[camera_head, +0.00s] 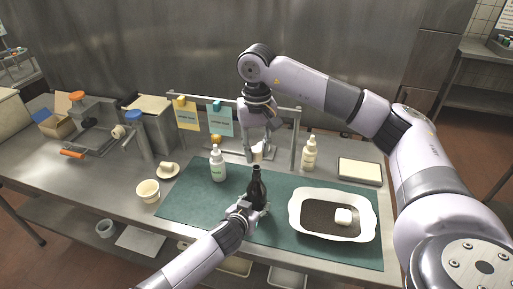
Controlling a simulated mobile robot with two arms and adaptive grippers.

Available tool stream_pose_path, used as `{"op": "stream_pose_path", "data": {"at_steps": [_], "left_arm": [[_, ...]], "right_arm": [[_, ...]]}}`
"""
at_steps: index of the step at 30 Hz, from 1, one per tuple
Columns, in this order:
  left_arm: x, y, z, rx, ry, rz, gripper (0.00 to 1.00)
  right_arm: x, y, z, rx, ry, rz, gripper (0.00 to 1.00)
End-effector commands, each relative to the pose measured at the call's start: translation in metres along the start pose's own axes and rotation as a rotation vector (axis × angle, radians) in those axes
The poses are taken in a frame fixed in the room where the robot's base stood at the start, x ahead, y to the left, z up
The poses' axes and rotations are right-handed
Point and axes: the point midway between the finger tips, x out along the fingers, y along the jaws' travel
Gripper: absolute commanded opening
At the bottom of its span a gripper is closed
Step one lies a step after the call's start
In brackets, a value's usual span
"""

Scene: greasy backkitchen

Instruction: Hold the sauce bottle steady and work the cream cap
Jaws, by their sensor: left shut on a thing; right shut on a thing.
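The dark sauce bottle (256,187) stands upright near the middle of the green mat (190,196). My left gripper (252,206) is shut around its lower body, which is partly hidden by the fingers. My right gripper (259,154) points down from above and is shut on the cream cap (257,152). The cap is between the fingertips, just above the bottle's neck in the picture. I cannot tell whether cap and neck touch.
A white squeeze bottle (218,163) stands left of the sauce bottle, a cream bottle (309,153) to the right. A white-rimmed tray (297,208) holds a white block (343,216). A rail with note cards (220,121) stands behind. A small tub (148,190) is left of the mat.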

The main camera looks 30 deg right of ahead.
Motion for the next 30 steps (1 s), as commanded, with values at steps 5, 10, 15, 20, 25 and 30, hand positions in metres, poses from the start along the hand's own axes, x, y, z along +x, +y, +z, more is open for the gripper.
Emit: {"op": "stream_pose_path", "data": {"at_steps": [5,10,15,20,25,30], "left_arm": [[0.000,0.000,0.003,-0.002,-0.004,-0.001,0.04],[0.000,0.000,0.003,-0.002,-0.004,-0.001,0.04],[0.000,0.000,0.003,-0.002,-0.005,-0.001,0.04],[0.000,0.000,0.003,-0.003,-0.005,-0.001,0.04],[0.000,0.000,0.004,-0.003,-0.006,-0.001,0.04],[0.000,0.000,0.004,-0.003,-0.006,-0.001,0.04]], "right_arm": [[0.000,0.000,0.000,0.000,0.000,0.000,0.00],[0.000,0.000,0.000,0.000,0.000,0.000,0.00],[0.001,0.000,0.000,0.000,-0.001,-0.007,0.00],[0.005,0.000,0.000,0.000,-0.002,-0.006,0.00],[0.014,0.000,0.000,0.000,-0.001,-0.007,0.00],[0.022,0.000,0.000,0.000,-0.002,-0.006,0.00]]}}
